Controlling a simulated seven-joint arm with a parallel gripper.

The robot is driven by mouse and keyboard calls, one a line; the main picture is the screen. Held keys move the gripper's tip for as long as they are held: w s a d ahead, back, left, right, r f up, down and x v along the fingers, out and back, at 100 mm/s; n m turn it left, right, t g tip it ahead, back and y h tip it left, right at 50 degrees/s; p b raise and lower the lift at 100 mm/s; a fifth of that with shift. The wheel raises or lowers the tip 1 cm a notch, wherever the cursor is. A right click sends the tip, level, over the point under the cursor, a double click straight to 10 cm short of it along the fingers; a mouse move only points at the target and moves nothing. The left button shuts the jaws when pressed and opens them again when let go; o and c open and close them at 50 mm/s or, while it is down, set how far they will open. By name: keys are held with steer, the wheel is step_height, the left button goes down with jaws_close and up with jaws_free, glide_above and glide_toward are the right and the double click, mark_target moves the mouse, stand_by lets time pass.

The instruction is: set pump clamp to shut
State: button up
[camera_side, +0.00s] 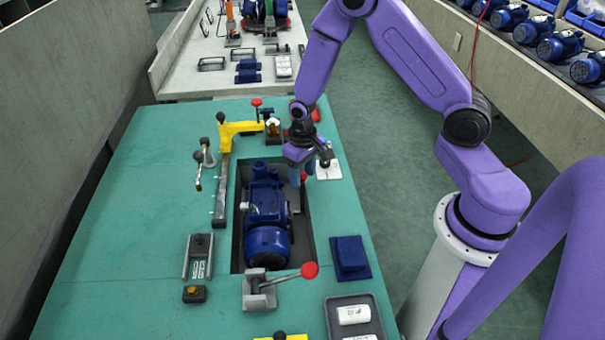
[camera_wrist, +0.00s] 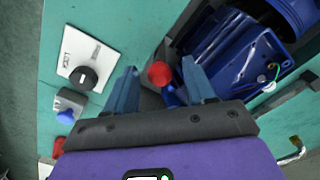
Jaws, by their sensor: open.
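The blue pump (camera_side: 267,215) lies in a dark recess in the green bench; part of it shows in the wrist view (camera_wrist: 235,55). A red ball knob (camera_side: 304,177) on a lever stands at the pump's upper right side, under my gripper (camera_side: 298,172). In the wrist view, this red knob (camera_wrist: 160,73) is between my open blue fingers (camera_wrist: 159,80), with a visible gap on each side. Its lever and base are mostly hidden. A second lever clamp (camera_side: 262,291), with a red knob on a tilted handle, stands at the recess's near end. I cannot tell which is the pump clamp.
A white plate with a black dial (camera_wrist: 88,76) and a blue button (camera_wrist: 66,116) are close to my gripper. A yellow clamp arm (camera_side: 237,130) stands at the recess's far left. A blue block (camera_side: 349,257) and a grey tray (camera_side: 335,321) are at the near right.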

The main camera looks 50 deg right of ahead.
steer(key=shift+f, duration=0.3)
steer(key=shift+c, duration=0.3)
jaws_close()
steer(key=shift+w+a, duration=1.25)
steer(key=shift+o, duration=0.3)
jaws_free()
